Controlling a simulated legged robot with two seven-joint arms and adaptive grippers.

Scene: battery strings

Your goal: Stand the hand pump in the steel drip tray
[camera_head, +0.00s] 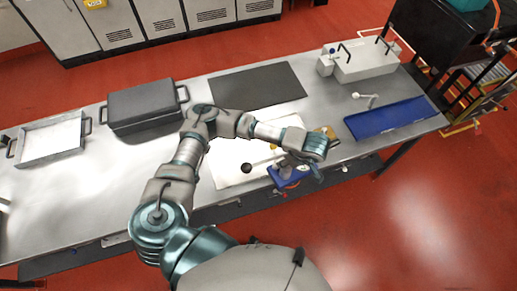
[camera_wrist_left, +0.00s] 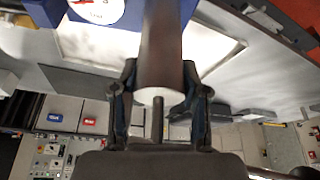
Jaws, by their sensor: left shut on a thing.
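The hand pump has a blue body (camera_head: 288,180), seen in the head view by the front edge of the bench, right of centre. My left gripper (camera_head: 303,158) is at the pump, partly covering it. In the left wrist view my left gripper (camera_wrist_left: 160,103) is shut around a dark cylindrical part of the pump (camera_wrist_left: 162,45), with blue and a white round face beyond it. Whether the pump touches the bench is not clear. The steel drip tray (camera_head: 48,159) is at the far left of the bench, shallow, with side handles; it looks empty. My right gripper is not in view.
A dark lidded box (camera_head: 145,105) with handles stands between the drip tray and my arm. A black mat (camera_head: 257,85) lies at the back. A white sheet (camera_head: 228,175) lies under my forearm.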

